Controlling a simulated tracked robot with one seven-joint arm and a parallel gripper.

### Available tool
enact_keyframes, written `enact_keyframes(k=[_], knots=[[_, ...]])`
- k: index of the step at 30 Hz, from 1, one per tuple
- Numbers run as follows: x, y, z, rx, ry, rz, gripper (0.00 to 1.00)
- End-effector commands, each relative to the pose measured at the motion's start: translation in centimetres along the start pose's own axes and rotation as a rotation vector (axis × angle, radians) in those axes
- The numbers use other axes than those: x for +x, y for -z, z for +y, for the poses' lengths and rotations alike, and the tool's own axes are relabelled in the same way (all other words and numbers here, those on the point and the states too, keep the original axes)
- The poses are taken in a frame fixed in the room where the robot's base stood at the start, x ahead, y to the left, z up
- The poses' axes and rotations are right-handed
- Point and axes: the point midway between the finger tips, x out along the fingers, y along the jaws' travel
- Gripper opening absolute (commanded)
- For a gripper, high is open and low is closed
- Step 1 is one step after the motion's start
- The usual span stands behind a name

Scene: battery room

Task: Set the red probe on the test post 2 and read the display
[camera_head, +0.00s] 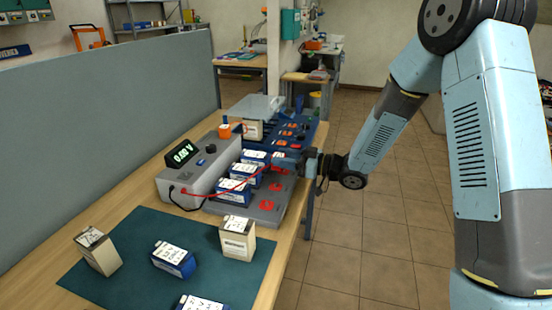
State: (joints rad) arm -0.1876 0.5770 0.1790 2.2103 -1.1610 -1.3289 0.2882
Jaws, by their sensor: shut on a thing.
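My gripper (283,160) is at the far end of a grey test board (240,209), shut at the end of a red lead (222,193). The lead runs from a grey meter box (186,181) to my gripper, so it holds the red probe; the probe's tip is too small and hidden to make out. I cannot read any post numbers, nor tell whether the probe touches a post. The display (182,153) on the box shows 0.00 V.
A teal mat (145,228) in front holds loose beige batteries (237,238) and blue ones (173,259). A blue tray (301,121) with orange parts lies behind the board. A grey partition (110,98) borders the bench's left. Tiled floor is free at the right.

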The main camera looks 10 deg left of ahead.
Motion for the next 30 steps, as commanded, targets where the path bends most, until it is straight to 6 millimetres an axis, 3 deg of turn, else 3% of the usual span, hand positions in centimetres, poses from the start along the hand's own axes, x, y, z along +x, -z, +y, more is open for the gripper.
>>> enact_keyframes(k=[7, 21, 30], knots=[[0.8, -0.2, -1.1, 0.001, 0.047, 0.0, 0.1], [0.8, -4.3, -1.1, 0.003, 0.045, 0.0, 0.1], [0.8, -5.4, -1.1, 0.0, 0.045, 0.001, 0.1]])
